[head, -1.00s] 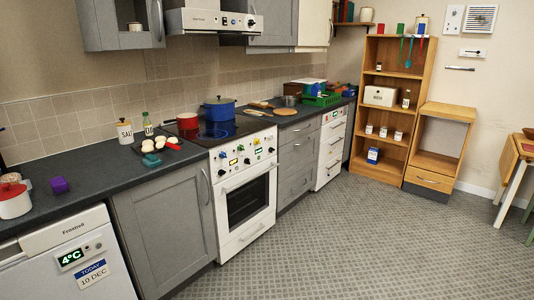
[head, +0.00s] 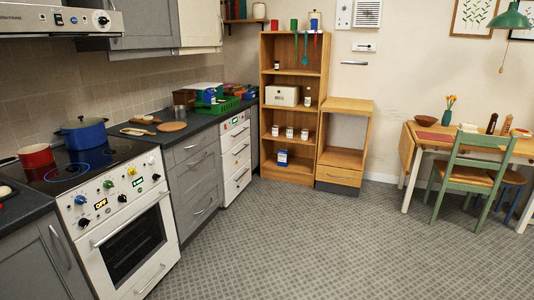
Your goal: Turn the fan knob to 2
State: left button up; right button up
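A cooker hood (head: 40,20) is at the top left, with dark and light controls on its front strip. A round knob (head: 103,20) sits near the right end of that strip; its setting is too small to read. A slatted vent (head: 367,13) is on the far wall, with a small white switch plate (head: 364,47) below it. I cannot tell from the picture which control is marked as the fan's. Neither of my grippers is in view.
Below the hood is a white cooker (head: 130,225) with several knobs, a red pot (head: 35,156) and a blue pot (head: 82,133). A wooden shelf unit (head: 264,100) stands at the back. A table (head: 420,142) and green chair (head: 470,165) are right. The floor (head: 300,245) is open.

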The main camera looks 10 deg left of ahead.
aim_at(102, 21)
jog(key=i+z, duration=0.2)
jog(key=i, duration=1.3)
jog(key=i+u, duration=0.15)
jog(key=i, duration=0.3)
jog(key=i+l+u, duration=0.2)
jog(key=i, duration=0.2)
jog(key=i+l+u, duration=0.15)
jog(key=i, duration=0.3)
jog(key=i+l+u, duration=0.2)
jog(key=i+u, duration=0.25)
jog(key=i+l+u, duration=0.2)
jog(key=u, duration=0.3)
jog(key=i+l+u, duration=0.25)
jog(key=l+u, duration=0.2)
jog(key=i+l+u, duration=0.15)
jog(key=l+u, duration=0.3)
jog(key=l, duration=0.05)
